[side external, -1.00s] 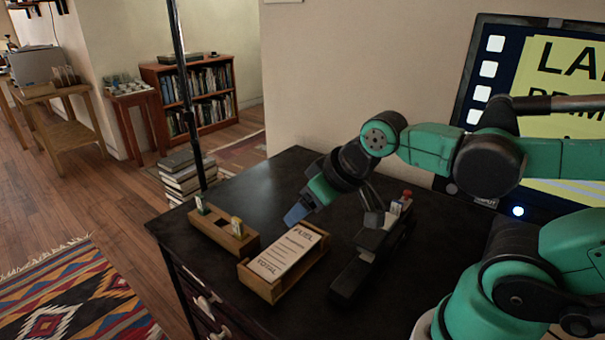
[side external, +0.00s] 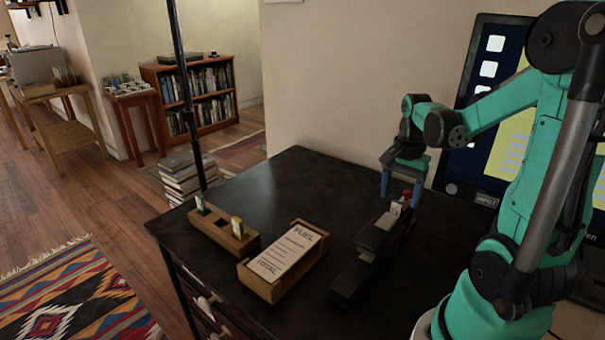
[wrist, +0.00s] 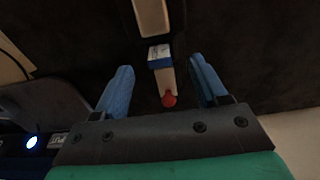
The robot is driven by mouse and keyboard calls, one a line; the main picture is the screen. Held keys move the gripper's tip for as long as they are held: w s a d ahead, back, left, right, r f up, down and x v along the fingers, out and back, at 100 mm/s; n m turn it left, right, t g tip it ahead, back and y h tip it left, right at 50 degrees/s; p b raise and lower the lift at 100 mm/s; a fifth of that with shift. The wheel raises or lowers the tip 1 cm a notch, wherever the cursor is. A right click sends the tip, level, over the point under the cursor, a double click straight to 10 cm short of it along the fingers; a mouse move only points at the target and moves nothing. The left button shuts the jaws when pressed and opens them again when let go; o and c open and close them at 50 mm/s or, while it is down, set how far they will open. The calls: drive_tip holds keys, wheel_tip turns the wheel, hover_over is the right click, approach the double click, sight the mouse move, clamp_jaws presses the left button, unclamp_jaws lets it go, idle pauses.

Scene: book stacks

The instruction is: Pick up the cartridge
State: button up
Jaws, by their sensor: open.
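A small upright piece with a white label (side external: 396,208), which may be the cartridge, stands at the far end of a black device (side external: 350,277) on the dark table. In the wrist view it shows as a blue-and-white labelled top (wrist: 159,53), with a red knob (wrist: 169,100) nearer my wrist. My gripper (side external: 400,198) points down at that end of the device. Its blue fingers (wrist: 162,66) are open, one on each side of the labelled piece and knob, with nothing held. I cannot tell how high the fingertips are.
A wooden holder (side external: 222,243) with a green-marked and a yellow-marked piece stands at the table's left. A wooden tray (side external: 272,291) with printed cards is between it and the device. A screen (side external: 488,60) stands behind. The table's back left is clear.

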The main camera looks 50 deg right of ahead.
sight(398, 202)
drive_tip(key=shift+f, duration=1.6)
clamp_jaws()
